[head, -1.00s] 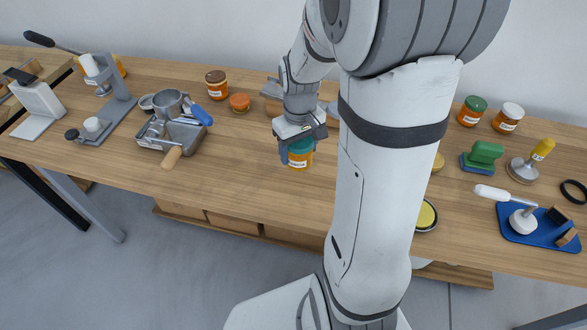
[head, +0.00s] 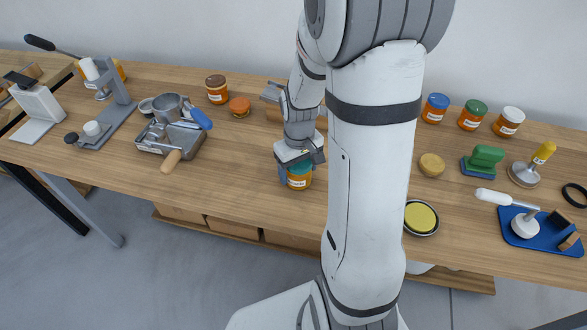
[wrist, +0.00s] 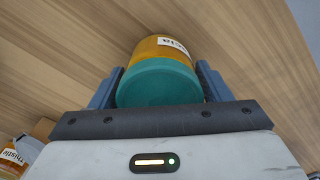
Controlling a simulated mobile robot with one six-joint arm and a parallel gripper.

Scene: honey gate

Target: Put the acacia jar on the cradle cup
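The acacia jar (head: 299,177) is an amber jar with a teal lid. It is between the fingers of my gripper (head: 295,172), over the front middle of the table. In the wrist view the jar (wrist: 163,83) sits between both dark blue fingers, its lid towards me and part of its label showing. The gripper is shut on it. I cannot tell whether its base touches the table. I cannot tell for sure which thing is the cradle cup. A grey metal cup (head: 168,107) stands by a tray at the left. A grey angled piece (head: 272,92) is partly hidden behind my arm.
A brown-lidded jar (head: 217,88) and an orange lidded pot (head: 240,107) stand back left. Blue-, green- (head: 472,115) and white-lidded jars stand back right. A yellow-topped tin (head: 420,217) and a blue tray (head: 541,235) are at the right.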

